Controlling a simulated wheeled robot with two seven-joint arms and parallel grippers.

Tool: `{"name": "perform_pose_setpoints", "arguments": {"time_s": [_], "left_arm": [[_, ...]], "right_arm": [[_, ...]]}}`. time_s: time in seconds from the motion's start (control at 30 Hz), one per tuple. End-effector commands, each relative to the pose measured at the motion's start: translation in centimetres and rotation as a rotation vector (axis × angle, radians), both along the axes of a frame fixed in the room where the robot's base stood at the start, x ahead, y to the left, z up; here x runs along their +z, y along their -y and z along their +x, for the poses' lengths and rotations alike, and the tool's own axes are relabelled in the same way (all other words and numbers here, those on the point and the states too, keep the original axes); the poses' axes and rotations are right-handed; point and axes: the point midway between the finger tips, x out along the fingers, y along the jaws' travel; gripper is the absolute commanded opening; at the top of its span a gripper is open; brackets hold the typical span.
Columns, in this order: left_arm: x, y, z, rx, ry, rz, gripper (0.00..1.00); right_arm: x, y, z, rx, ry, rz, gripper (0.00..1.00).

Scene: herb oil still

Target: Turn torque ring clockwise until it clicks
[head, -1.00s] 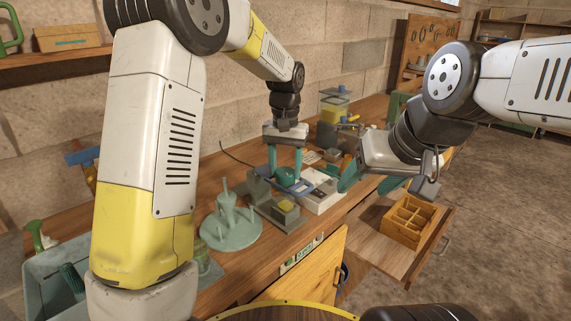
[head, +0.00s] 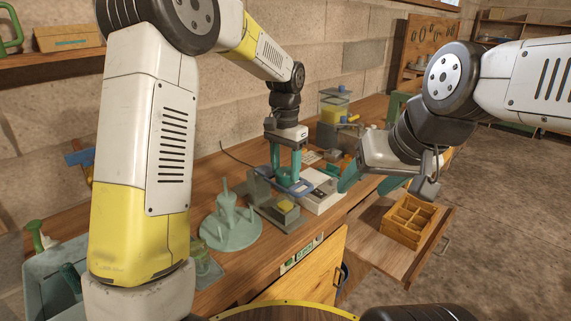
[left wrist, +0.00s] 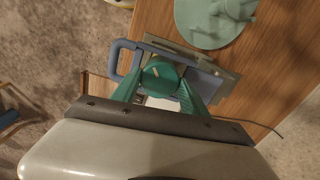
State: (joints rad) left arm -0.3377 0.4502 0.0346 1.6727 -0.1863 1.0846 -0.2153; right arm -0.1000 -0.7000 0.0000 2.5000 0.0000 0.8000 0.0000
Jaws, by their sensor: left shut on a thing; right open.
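The torque ring appears to be the round green cap (left wrist: 160,76) with a short pale mark on top, in the left wrist view. It sits on a blue-handled piece (left wrist: 121,62) over a grey fixture. My left gripper (head: 286,181) is shut on the green cap from above, with one green finger on each side of it. My right gripper (head: 368,182) is open and empty, to the right of the fixture above the bench edge.
A pale green round stand (head: 231,231) with upright pegs is left of the fixture. A white box (head: 322,198) lies right of it. A wooden divided box (head: 408,222) sits on an open drawer. A yellow-bodied apparatus (head: 335,107) stands behind.

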Motion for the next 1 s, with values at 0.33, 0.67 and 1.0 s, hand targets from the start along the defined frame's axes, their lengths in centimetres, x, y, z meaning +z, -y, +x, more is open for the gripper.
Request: {"name": "perform_pose_setpoints", "arguments": {"time_s": [0.33,0.67,1.0], "left_arm": [[0.0,0.0,0.0,0.001,0.0,0.0,0.73],[0.4,0.0,0.0,0.002,0.002,0.0,0.73],[5.7,0.0,0.1,0.001,0.004,-0.002,0.73]], "right_arm": [[0.0,0.0,0.0,0.0,0.0,0.0,0.62],[0.0,0.0,0.0,0.0,0.0,0.0,0.62],[0.0,0.0,0.0,0.0,0.0,0.0,0.62]]}}
